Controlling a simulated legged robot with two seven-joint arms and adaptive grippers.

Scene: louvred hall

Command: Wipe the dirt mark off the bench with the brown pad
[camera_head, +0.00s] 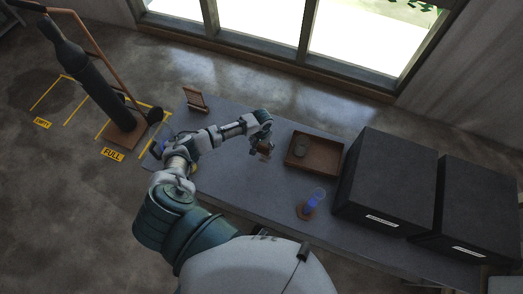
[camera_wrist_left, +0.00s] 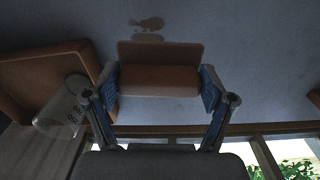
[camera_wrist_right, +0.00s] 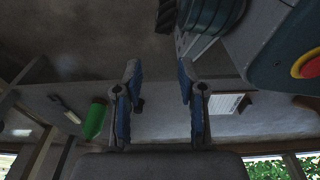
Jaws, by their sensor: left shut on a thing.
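My left gripper (camera_head: 262,143) is over the middle of the grey bench (camera_head: 226,172). In the left wrist view its two blue-lined fingers (camera_wrist_left: 164,97) are shut on the brown pad (camera_wrist_left: 160,80), one at each end. The brown dirt mark (camera_wrist_left: 148,24) lies on the bench just beyond the pad, and fainter brown smears show close to the pad's edge. Whether the pad touches the bench I cannot tell. My right gripper (camera_wrist_right: 160,98) shows only in the right wrist view, its fingers wide apart with nothing between them.
A brown tray (camera_head: 331,167) with a round object in it stands right of my left gripper. A blue-tinted glass (camera_head: 318,194) stands near the front edge. Two black boxes (camera_head: 385,180) fill the right end. A small wooden rack (camera_head: 195,97) stands at the back left.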

